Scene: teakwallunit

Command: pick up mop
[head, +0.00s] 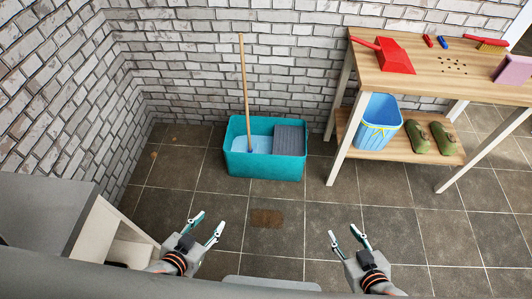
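The mop (244,88) stands in a teal bucket (265,165) on the tiled floor against the brick wall. Its long wooden handle rises nearly upright, leaning slightly left at the top. The mop head is hidden inside the bucket. My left gripper (208,223) is at the lower left, open and empty, apart from the bucket and mop. My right gripper (344,236) is at the lower middle right, open and empty, also apart from them.
A wooden table (440,75) at right holds a red dustpan (392,56), a red brush (486,41) and a purple block (512,69). Its lower shelf bears a blue bin (378,122) and green shoes (431,138). A grey cabinet (45,215) stands at left. A brown patch (267,218) marks otherwise clear floor.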

